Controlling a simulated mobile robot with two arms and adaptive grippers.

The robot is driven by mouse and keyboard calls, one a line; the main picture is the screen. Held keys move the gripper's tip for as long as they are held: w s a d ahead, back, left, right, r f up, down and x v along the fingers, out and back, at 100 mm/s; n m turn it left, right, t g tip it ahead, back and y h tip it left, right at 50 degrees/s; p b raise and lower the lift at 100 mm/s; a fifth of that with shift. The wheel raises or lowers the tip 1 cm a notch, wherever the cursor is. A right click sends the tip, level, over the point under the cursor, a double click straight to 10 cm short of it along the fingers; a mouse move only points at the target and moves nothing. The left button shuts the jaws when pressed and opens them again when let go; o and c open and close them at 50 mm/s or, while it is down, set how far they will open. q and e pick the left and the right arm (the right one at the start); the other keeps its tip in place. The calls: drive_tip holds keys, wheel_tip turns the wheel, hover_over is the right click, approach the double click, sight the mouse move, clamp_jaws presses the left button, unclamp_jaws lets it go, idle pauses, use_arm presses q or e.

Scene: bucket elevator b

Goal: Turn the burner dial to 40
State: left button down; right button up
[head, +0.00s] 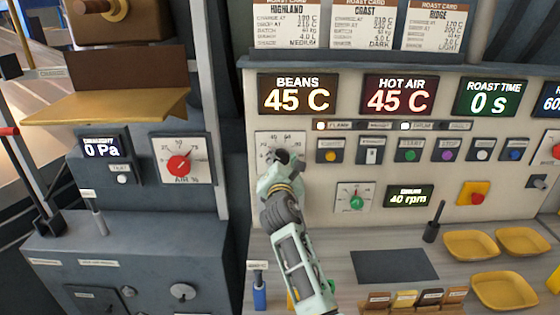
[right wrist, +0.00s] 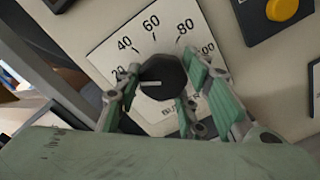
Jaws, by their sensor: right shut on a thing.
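The burner dial is a black knob (right wrist: 165,72) on a white scale plate (head: 275,140), which carries marks such as 40, 60 and 80 in the right wrist view. My right gripper (head: 281,158) is shut on the knob, with green fingers on either side of it. The knob's white line points left in the wrist view, toward the low end of the scale near or below 20. A finger hides part of that end, so the exact reading is unclear. My left gripper is not in view.
A row of buttons (head: 410,150) runs right of the dial. A small dial with a green knob (head: 356,202) sits below, beside the 40 rpm display (head: 409,197). Yellow bowls (head: 470,244) and a dark mat (head: 394,266) lie on the counter.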

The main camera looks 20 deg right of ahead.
drive_tip(key=m+b, duration=0.1)
drive_tip(key=m, duration=0.3)
drive_tip(key=shift+r, duration=0.1)
drive_tip(key=shift+r+m+b, duration=0.15)
drive_tip(key=shift+m+b, duration=0.6)
drive_tip(key=shift+m, duration=0.95)
drive_tip(key=shift+r, duration=0.1)
drive_tip(key=o, duration=1.1)
